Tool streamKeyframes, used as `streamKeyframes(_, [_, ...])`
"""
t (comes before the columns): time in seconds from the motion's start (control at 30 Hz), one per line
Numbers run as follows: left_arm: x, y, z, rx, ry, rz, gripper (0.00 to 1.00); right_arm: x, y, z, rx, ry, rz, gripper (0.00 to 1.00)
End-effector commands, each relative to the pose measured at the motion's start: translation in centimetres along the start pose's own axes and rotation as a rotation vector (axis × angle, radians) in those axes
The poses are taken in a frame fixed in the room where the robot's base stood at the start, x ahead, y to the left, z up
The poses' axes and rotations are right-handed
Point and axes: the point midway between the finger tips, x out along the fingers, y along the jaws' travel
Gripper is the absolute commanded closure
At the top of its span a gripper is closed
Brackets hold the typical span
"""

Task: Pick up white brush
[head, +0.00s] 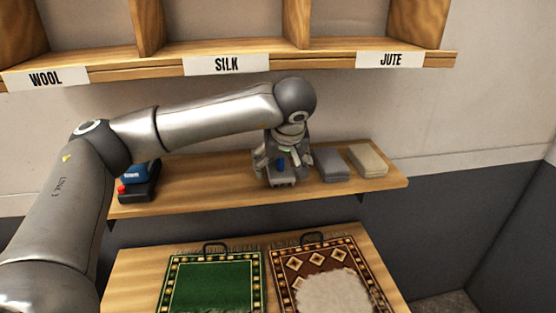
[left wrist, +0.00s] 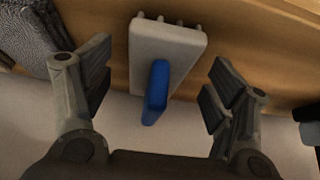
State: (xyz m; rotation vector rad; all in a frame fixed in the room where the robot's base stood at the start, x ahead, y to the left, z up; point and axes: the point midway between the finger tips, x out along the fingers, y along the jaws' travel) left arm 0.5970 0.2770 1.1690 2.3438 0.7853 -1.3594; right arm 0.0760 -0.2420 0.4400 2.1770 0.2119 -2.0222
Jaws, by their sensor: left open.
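The white brush (left wrist: 180,42) has a pale block body, a blue handle and bristle nubs along its far edge. It lies on the wooden shelf, between and ahead of my left gripper's fingers in the left wrist view. In the head view the brush (head: 284,181) shows partly below my left gripper (head: 280,160), which hangs over the shelf and hides some of it. My left gripper is open, with a finger on each side of the brush and a gap on both sides. My right gripper is in neither view.
Labelled cubbies hang above; two rugs (head: 213,283) (head: 325,275) lie below.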

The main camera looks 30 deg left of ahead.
Motion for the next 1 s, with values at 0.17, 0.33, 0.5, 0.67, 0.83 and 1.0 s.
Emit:
streamKeyframes(0.17, [0.6, 0.0, -1.5, -0.002, -0.002, -0.002, 0.21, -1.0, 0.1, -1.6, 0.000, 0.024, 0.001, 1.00])
streamKeyframes(0.33, [1.9, 0.0, -3.9, -0.003, -0.001, -0.002, 0.21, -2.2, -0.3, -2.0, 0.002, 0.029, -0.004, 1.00])
streamKeyframes(0.5, [3.1, 0.0, -4.2, 0.002, -0.002, -0.001, 0.21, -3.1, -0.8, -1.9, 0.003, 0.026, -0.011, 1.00])
streamKeyframes(0.67, [3.6, 0.0, -4.2, 0.001, 0.000, 0.001, 0.21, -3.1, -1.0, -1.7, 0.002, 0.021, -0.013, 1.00])
streamKeyframes(0.83, [3.6, 0.0, -4.1, 0.001, 0.000, 0.001, 0.24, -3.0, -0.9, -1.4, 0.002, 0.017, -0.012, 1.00])
streamKeyframes(1.0, [3.6, 0.0, -4.1, 0.001, 0.000, 0.001, 0.46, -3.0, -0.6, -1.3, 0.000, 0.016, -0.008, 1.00])
